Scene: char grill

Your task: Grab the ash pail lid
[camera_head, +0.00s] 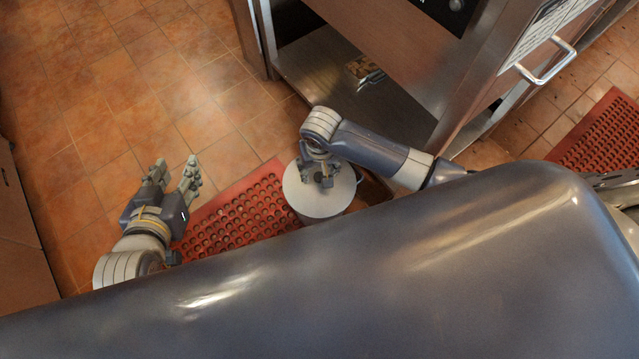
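The ash pail lid (338,197) is a round, light grey disc seen from above. It sits on the pail (325,219), of which only a little side shows. My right gripper (319,181) is over the middle of the lid, fingers pointing down. A small dark shape, maybe the lid's handle, shows between the fingers; whether they are closed on it I cannot tell. My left gripper (175,172) is open and empty, left of the pail, with its two fingers spread apart.
A red perforated mat (235,215) lies on the tiled floor left of the pail. A steel cabinet with an open lower shelf (325,60) stands behind it. Small items (364,70) lie on the shelf. A second red mat (603,135) is at right. Floor at upper left is clear.

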